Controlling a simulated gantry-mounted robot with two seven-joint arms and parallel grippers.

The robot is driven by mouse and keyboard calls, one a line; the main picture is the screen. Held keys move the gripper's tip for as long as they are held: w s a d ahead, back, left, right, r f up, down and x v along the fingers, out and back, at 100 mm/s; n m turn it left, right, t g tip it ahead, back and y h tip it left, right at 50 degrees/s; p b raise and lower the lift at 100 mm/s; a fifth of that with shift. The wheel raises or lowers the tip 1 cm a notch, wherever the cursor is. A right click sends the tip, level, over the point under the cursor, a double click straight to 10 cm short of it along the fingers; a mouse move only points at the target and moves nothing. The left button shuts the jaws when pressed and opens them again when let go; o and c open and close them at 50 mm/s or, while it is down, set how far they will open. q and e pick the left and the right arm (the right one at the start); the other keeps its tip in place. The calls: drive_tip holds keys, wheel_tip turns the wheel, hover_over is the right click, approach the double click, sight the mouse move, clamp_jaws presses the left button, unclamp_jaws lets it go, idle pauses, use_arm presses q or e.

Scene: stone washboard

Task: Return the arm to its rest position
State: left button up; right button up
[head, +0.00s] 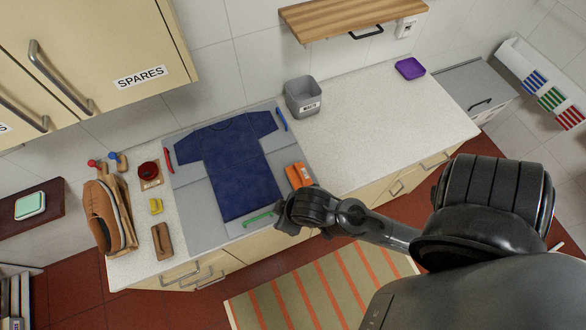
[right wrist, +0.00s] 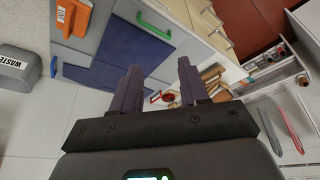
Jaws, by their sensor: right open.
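My right arm reaches in from the right in the head view, and its wrist end (head: 305,208) is over the front edge of the counter, close to the orange block. The fingers are not clear there. In the right wrist view my right gripper (right wrist: 160,88) has its two dark fingers apart with nothing between them. A dark blue shirt (head: 237,165) lies spread flat on the grey washboard (head: 195,205); it also shows in the right wrist view (right wrist: 128,40). My left gripper is in neither view.
An orange block (head: 298,175) lies near my right wrist. A grey waste bin (head: 304,98) stands behind the board. The counter right of it is mostly clear, with a purple dish (head: 410,68). Brown shoe (head: 108,215), brush (head: 162,241) and yellow item (head: 156,206) are left. A wooden shelf (head: 350,15) overhangs.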

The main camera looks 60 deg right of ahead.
drive_tip(key=shift+s+d+r, duration=0.25)
drive_tip(key=shift+s+d, duration=0.45)
drive_tip(key=shift+s, duration=0.3)
idle(0.6)
